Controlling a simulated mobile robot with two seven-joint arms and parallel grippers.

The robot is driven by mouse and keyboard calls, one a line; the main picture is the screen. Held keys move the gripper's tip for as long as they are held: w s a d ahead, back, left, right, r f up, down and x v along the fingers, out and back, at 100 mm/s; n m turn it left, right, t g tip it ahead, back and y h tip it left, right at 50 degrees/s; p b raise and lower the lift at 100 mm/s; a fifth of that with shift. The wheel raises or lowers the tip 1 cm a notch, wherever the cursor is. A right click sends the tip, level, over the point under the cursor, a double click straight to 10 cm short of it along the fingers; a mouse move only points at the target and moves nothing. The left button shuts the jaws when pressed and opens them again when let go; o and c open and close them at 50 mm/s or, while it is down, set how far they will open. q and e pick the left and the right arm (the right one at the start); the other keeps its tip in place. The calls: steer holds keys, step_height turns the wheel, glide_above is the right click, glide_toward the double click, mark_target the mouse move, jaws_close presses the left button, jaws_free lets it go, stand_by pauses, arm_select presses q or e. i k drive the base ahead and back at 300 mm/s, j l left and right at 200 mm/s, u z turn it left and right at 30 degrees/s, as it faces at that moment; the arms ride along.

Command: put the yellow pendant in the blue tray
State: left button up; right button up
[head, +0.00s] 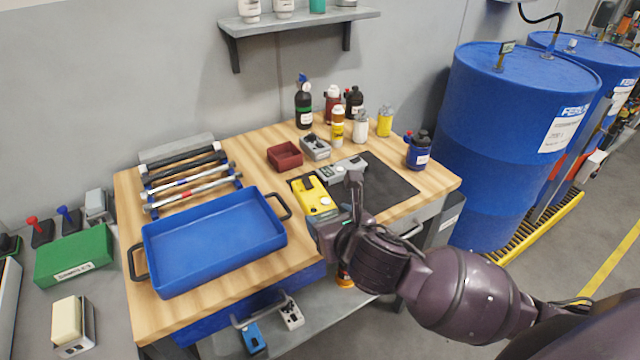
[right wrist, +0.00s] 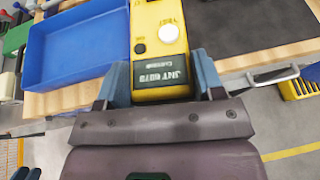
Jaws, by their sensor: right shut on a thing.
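The yellow pendant (head: 315,198) is a boxy control unit with a black part at its far end, seen at the left side of the dark mat. In the right wrist view the yellow pendant (right wrist: 152,15) shows a white button, a black knob and a dark label. My right gripper (head: 338,213) is shut on its near end, one finger on each side. I cannot tell whether the pendant touches the mat. The blue tray (head: 208,244) lies on the table left of the pendant and is empty. Its edge also shows in the right wrist view (right wrist: 75,48).
A dark mat (head: 392,188) lies right of the pendant, with a grey device (head: 341,168) on it. A red bin (head: 285,156) and several bottles stand behind. A rack of metal bars (head: 190,180) is behind the tray. Blue drums (head: 510,150) stand to the right.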

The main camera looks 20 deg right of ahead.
mark_target(216, 242)
steer(key=l+u, duration=0.55)
steer(key=l, duration=0.4)
steer(key=k+l+u, duration=0.1)
steer(key=l, duration=0.35)
steer(key=k+l, duration=0.15)
steer(key=l, duration=0.25)
steer(key=k+l+u, duration=0.1)
steer(key=l, duration=0.3)
